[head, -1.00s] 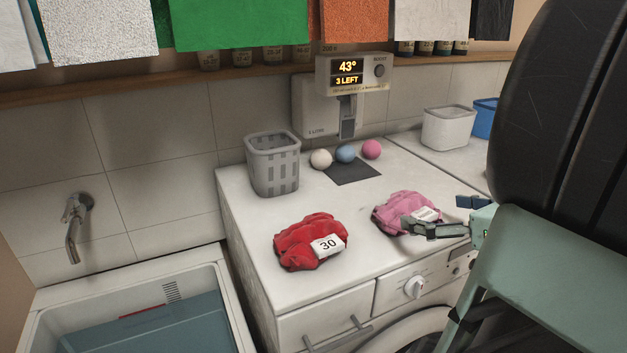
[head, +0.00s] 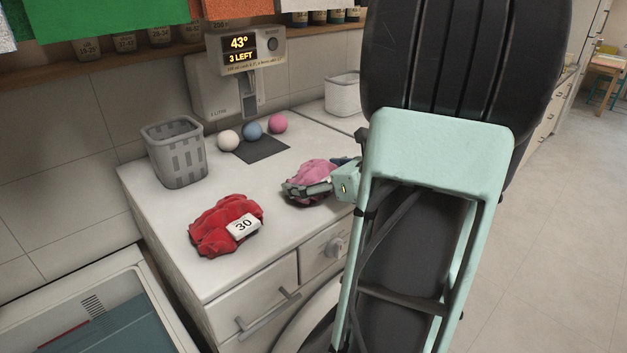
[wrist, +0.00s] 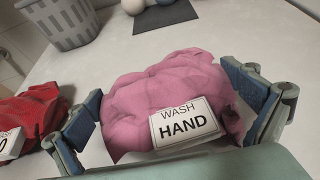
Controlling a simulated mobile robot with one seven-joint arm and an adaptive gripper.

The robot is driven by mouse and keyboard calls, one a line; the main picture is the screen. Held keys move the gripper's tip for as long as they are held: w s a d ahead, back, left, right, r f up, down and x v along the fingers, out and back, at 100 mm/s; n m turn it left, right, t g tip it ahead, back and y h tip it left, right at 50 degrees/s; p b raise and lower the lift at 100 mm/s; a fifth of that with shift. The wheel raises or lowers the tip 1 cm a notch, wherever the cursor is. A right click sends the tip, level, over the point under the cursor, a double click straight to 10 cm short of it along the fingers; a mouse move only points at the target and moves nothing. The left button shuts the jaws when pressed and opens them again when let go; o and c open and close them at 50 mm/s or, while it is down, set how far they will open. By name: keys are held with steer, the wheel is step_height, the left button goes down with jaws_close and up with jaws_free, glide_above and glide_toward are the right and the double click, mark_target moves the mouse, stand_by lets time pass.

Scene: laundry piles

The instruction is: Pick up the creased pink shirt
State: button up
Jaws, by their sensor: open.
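The creased pink shirt (head: 317,172) lies bunched on the white counter top above the washing machine. In the wrist view the pink shirt (wrist: 165,95) carries a white tag reading "WASH HAND" (wrist: 186,122). My gripper (wrist: 168,105) is open, with one finger on each side of the shirt, the right finger close against its edge. In the head view my gripper (head: 328,178) is at the shirt, and my arm hides its right side. I cannot tell whether the fingers touch the cloth.
A red garment (head: 225,222) tagged "30" lies to the left. Behind are a grey basket (head: 174,155), three balls by a dark mat (head: 262,149), and a dispenser (head: 240,57) showing "43°" and "3 LEFT".

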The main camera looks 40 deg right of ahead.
steer(key=shift+c, duration=0.6)
steer(key=c, duration=0.9)
steer(key=shift+r, duration=0.15)
